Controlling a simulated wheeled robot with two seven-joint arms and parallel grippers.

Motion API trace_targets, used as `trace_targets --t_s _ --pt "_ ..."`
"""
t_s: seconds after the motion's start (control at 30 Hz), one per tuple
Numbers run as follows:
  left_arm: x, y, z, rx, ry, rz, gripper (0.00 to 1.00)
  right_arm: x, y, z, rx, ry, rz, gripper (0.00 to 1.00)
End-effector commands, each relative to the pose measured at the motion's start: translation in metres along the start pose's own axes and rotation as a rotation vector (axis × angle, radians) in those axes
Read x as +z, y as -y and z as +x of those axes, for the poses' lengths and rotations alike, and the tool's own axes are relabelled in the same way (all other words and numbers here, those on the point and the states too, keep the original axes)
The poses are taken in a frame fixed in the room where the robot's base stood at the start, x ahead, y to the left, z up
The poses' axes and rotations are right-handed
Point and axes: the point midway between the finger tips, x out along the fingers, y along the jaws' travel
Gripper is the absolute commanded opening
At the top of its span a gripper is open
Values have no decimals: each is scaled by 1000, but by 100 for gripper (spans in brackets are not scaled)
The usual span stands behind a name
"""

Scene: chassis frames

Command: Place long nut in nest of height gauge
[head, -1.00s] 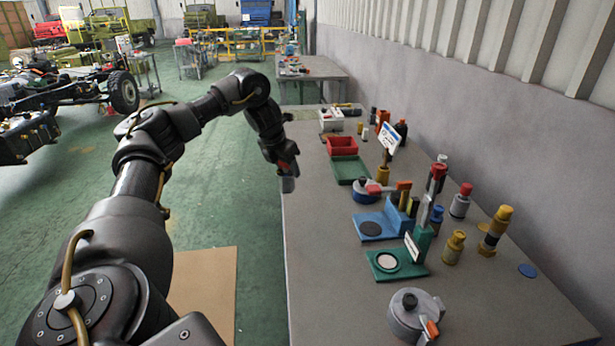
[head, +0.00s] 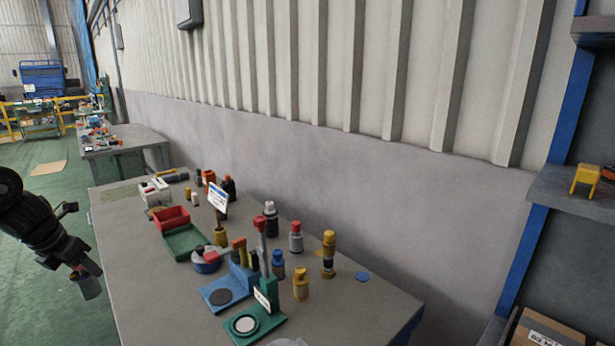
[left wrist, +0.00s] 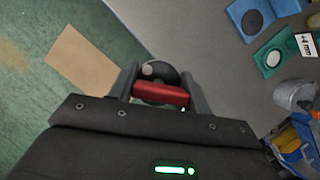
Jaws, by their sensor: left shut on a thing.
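My left gripper (head: 80,274) is at the left of the head view, beyond the bench's left edge. I cannot tell whether this is the long nut. A green stand (head: 258,331) with a pale round nest (head: 246,324) and an upright label is at the bench's near side. It also shows in the left wrist view (left wrist: 262,72), where the label reads "+4 mm". A blue stand (head: 215,307) with a dark round spot is behind it.
The grey bench (head: 150,300) has bare room left of the stands. A red bin (head: 171,219), a green tray (head: 184,243), a blue-grey pot (head: 206,261) and several coloured bottles stand on it. A grey pot (left wrist: 293,94) is near the green stand. A wall shelf (head: 570,190) is at right.

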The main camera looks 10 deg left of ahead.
Motion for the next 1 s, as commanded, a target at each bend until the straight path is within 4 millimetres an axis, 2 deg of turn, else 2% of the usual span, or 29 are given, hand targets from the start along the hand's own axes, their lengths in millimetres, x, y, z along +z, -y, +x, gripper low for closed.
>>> trace_targets --t_s 0.17,0.27,0.47,0.57,0.6,0.7,0.8,0.9,1.0 --pt "4 30 1 -118 2 280 0 0 0 0 1 0 0 63" --pt "10 65 6 -211 1 507 0 0 0 0 1 0 0 63" --pt "12 162 21 -431 -2 1035 0 0 0 0 0 1 0 63" --pt "3 221 29 -550 -4 1320 0 0 0 0 1 1 0 63" --pt "-4 244 31 -597 -3 1430 0 0 0 0 0 1 0 63" --pt "-23 295 37 -699 -3 1673 0 0 0 0 0 1 0 63" --pt "-43 335 40 -770 -2 1847 0 0 0 0 0 1 0 63" --pt "-59 364 44 -808 -1 1944 0 0 0 0 0 1 0 63" --pt "-70 383 48 -832 1 1999 0 0 0 0 0 1 0 63"
